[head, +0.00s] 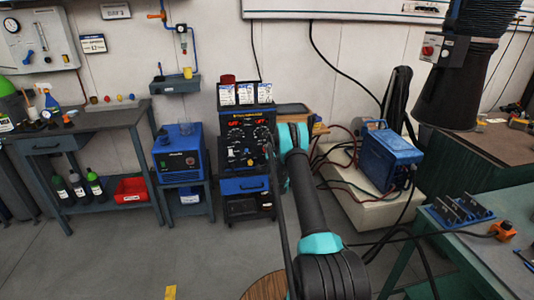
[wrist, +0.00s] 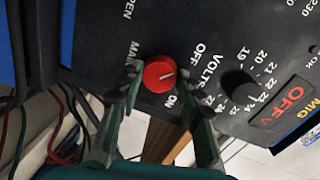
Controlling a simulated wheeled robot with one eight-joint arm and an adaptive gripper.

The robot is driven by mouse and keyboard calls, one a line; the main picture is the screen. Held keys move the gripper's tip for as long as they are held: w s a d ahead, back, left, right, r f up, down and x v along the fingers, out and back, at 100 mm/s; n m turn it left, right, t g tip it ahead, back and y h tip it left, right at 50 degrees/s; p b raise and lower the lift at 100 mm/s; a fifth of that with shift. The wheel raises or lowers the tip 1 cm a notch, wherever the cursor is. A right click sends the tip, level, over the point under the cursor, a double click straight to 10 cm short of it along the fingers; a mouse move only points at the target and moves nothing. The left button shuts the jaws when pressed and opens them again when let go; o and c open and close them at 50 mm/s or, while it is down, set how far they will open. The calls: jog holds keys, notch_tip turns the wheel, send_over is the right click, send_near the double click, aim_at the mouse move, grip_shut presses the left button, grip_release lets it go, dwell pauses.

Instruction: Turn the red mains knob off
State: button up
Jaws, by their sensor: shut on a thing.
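The red mains knob (wrist: 158,75) sits on the dark front panel of the welder (head: 250,131). In the wrist view its white mark points right and slightly up, between the printed OFF above right and ON below. My gripper (wrist: 162,88) has one finger at the knob's left and one at its lower right, shut on it. In the head view my arm covers the right part of the welder's front, and I cannot make out the knob or fingertips there.
A black volts knob (wrist: 239,84) is on the same panel, right of the red knob. A blue machine (head: 180,152) stands left of the welder. A blue box (head: 386,158) with cables stands right. The floor in front is mostly clear.

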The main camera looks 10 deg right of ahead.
jog(key=o, duration=1.2)
jog(key=shift+c, duration=0.2)
jog(key=s+r, duration=0.1)
jog(key=s, duration=1.1)
jog(key=shift+r, duration=0.15)
